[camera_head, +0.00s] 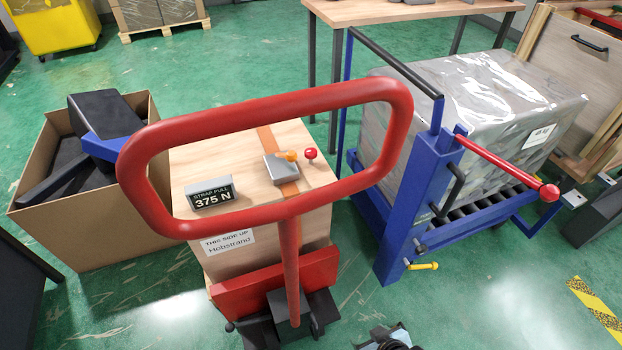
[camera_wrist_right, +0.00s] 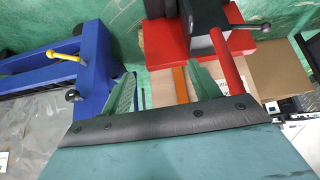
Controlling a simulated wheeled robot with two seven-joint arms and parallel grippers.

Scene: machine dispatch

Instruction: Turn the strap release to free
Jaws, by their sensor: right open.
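A wooden crate (camera_head: 235,160) stands on the red truck, with an orange strap (camera_head: 268,139) over its top. On the strap sits a grey buckle (camera_head: 280,168) with an orange knob (camera_head: 291,155) and a red ball knob (camera_head: 310,153) beside it. A small display (camera_head: 210,196) on the crate reads "STRAP PULL 375 N". My right gripper (camera_head: 388,338) is low at the bottom edge, apart from the crate. In the right wrist view its green fingers (camera_wrist_right: 165,88) are spread, with the strap (camera_wrist_right: 181,84) beyond them; the buckle cannot be made out. My left gripper is out of view.
The truck's red loop handle (camera_head: 290,208) rises in front of the crate. A blue roller cart (camera_head: 415,205) with a wrapped load (camera_head: 480,115) and a red lever (camera_head: 505,167) stands at right. An open carton (camera_head: 80,235) stands left.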

